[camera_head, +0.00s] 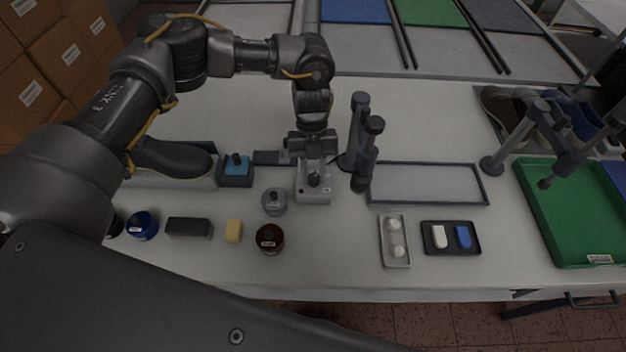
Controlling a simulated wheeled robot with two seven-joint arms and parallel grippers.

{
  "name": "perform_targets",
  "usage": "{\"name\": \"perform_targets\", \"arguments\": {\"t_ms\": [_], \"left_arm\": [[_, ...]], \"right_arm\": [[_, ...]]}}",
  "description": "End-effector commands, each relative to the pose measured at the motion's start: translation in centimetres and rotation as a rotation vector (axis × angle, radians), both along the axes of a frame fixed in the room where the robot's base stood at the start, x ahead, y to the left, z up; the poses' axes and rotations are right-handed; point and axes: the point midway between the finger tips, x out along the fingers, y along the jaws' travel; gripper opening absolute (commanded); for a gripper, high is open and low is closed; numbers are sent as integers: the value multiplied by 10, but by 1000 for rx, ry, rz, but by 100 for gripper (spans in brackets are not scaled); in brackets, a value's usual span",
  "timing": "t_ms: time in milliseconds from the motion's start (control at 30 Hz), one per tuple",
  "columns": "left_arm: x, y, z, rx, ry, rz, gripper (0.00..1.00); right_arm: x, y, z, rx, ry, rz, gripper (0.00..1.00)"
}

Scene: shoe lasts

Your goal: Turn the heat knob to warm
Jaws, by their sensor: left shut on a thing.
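A small light-grey box (314,197) stands near the middle of the table, with a dark heat knob (314,180) on it. My left gripper (314,171) points down from above and is shut on the knob. Its fingers partly hide the knob. The markings around the knob are too small to read, so its setting cannot be told. My right gripper does not show.
Left of the box are grey and brown round jars (270,238), a yellow block (233,231) and a shoe last (172,158). Dark upright posts (361,140) stand close on its right. An empty framed tray (427,184) and a green tray (570,225) lie further right.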

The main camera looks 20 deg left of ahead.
Motion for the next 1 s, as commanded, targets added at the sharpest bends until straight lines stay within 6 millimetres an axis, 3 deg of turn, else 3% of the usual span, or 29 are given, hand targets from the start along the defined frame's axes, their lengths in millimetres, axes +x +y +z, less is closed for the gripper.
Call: {"name": "perform_targets", "arguments": {"t_ms": [33,300,600,1000], "left_arm": [[2,-1,-5,1,-5,-39,5],[1,-2,-2,1,-3,-230,5],[2,-2,0,-1,-4,-347,5],[1,-3,0,-1,-3,-375,5]], "right_arm": [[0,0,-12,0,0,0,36],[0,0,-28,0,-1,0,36],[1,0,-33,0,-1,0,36],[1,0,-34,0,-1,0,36]]}}
